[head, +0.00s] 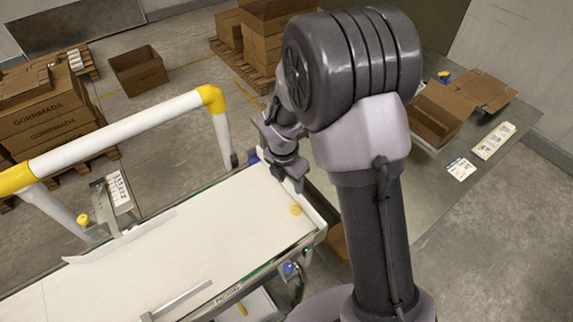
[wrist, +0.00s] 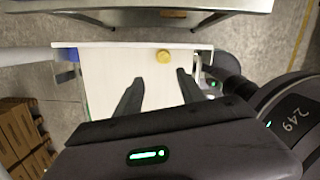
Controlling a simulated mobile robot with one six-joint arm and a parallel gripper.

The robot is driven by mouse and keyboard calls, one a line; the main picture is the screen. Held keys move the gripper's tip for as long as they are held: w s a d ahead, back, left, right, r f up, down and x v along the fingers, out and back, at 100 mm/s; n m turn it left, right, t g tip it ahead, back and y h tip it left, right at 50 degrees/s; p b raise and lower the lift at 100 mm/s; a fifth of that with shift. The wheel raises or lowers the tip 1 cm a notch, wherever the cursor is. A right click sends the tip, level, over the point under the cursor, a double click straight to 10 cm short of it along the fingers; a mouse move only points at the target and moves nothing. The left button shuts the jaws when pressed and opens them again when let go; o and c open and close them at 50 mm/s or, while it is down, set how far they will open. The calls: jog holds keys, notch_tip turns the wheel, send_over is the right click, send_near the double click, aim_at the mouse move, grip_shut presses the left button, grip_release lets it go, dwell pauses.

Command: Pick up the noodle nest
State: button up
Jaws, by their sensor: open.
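The noodle nest (head: 295,210) is a small round yellow clump lying on the cream belt (head: 215,225), close to the belt's right end. In the wrist view the noodle nest (wrist: 164,56) lies beyond my fingertips, near the far end of the belt and between the lines of the two fingers, nearer the right one. My gripper (wrist: 158,78) is open and empty, its two dark fingers apart above the belt. In the head view my gripper (head: 297,183) hangs just behind the nest, partly hidden by my arm. The nest itself is in clear view.
A white rail with yellow corners (head: 125,130) runs along the belt's far side. A grey metal table (head: 445,180) to the right holds an open carton (head: 435,112). A low guide bar (head: 180,298) lies along the belt's near edge. The belt around the nest is clear.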

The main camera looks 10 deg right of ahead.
jog(key=b, duration=0.2)
send_near(295, 208)
jog(key=f, duration=0.2)
jog(key=f+b, duration=0.1)
jog(key=shift+s+f+b, duration=0.2)
jog(key=shift+f+b, duration=0.1)
jog(key=shift+f, duration=0.1)
jog(key=f, duration=0.2)
jog(key=f+b, duration=0.1)
jog(key=w+d+f+b, duration=0.1)
jog(key=f, duration=0.1)
jog(key=shift+f, duration=0.35)
jog(key=shift+r, duration=0.1)
jog(key=c, duration=1)
